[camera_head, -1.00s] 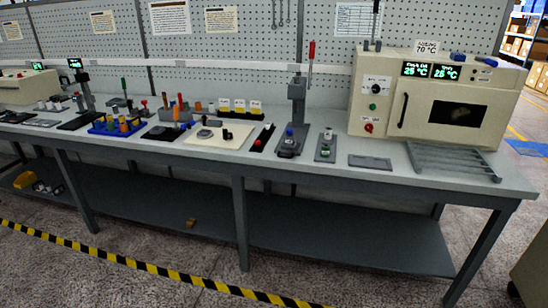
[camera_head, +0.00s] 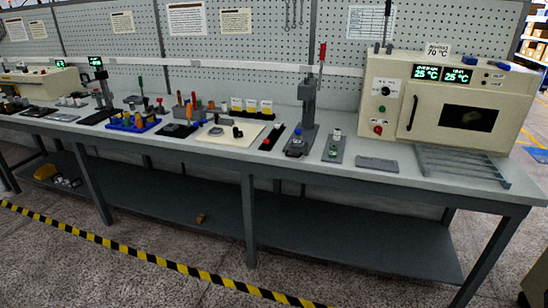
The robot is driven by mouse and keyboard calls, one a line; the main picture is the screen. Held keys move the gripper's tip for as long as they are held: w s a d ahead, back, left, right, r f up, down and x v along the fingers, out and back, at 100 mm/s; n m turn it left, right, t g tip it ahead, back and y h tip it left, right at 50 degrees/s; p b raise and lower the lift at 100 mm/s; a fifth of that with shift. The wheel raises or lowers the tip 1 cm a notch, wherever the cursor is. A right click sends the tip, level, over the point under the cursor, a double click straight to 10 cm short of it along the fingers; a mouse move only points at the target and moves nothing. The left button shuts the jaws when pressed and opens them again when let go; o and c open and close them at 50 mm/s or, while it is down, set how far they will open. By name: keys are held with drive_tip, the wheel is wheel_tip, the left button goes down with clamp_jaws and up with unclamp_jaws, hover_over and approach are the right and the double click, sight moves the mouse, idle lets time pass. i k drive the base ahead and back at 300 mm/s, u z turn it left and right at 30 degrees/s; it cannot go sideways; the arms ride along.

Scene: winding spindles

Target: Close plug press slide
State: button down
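A grey lever press (camera_head: 305,115) stands on the workbench right of the middle, with a red-handled lever (camera_head: 321,62) pointing up. My gripper is not in view.
The bench (camera_head: 225,146) also holds a cream oven (camera_head: 445,105), a wire rack (camera_head: 460,165), a grey plate (camera_head: 377,164), a cream board (camera_head: 220,134) and a blue tray (camera_head: 133,125). The floor in front is clear, with striped tape (camera_head: 130,256).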

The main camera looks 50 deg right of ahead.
sight(291, 148)
drive_tip(key=i, duration=1)
drive_tip(key=u, duration=0.15)
drive_tip(key=k, duration=0.95)
drive_tip(key=z, duration=0.15)
drive_tip(key=i, duration=0.5)
